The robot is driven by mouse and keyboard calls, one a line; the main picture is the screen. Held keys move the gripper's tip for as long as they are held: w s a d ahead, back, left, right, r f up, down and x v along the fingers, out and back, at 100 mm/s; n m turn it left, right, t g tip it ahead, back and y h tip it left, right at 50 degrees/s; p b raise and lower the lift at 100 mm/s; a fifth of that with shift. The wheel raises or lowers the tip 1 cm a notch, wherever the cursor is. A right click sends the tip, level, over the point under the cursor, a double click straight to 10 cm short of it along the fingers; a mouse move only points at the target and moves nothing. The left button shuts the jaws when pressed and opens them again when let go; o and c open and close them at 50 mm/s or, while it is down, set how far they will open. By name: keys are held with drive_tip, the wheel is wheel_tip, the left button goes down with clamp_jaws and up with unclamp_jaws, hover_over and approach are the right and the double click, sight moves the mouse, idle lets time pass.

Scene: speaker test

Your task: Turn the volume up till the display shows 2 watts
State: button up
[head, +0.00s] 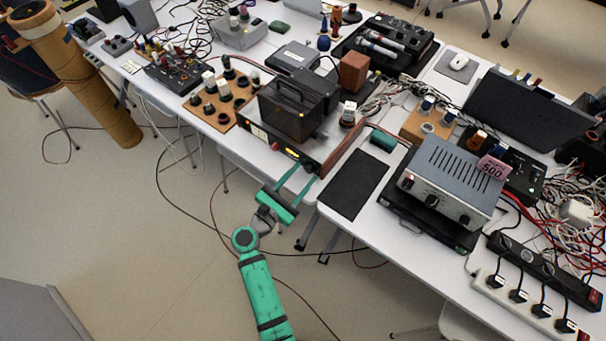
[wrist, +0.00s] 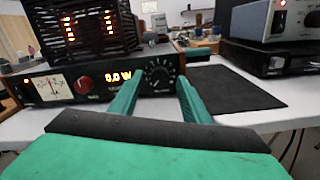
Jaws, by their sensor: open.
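The amplifier (head: 300,135) is a dark box with a wooden casing and a caged top at the table's front edge. In the wrist view its front panel holds a lit orange display (wrist: 118,77), blurred, seemingly reading 0.0 W. A black volume knob (wrist: 158,74) with pale scale marks around it sits right of the display. My green gripper (head: 305,172) is open and faces the panel. In the wrist view its fingers (wrist: 161,88) stand to the left and right of the knob, with nothing held. I cannot tell whether they touch it.
A needle meter (wrist: 52,88) and a red knob (wrist: 84,85) are left of the display. A black mat (head: 353,185) lies right of the amplifier, then a grey metal unit (head: 450,180). Cables hang below the table; the floor in front is otherwise open.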

drive_tip(key=shift+w+d, duration=0.3)
drive_tip(key=shift+w, duration=0.1)
drive_tip(key=c, duration=1)
drive_tip(key=shift+c, duration=0.2)
drive_tip(key=shift+m, duration=0.3)
drive_tip(key=m, duration=0.4)
drive_tip(key=shift+m, duration=0.3)
drive_tip(key=m, duration=0.5)
drive_tip(key=shift+m, duration=0.3)
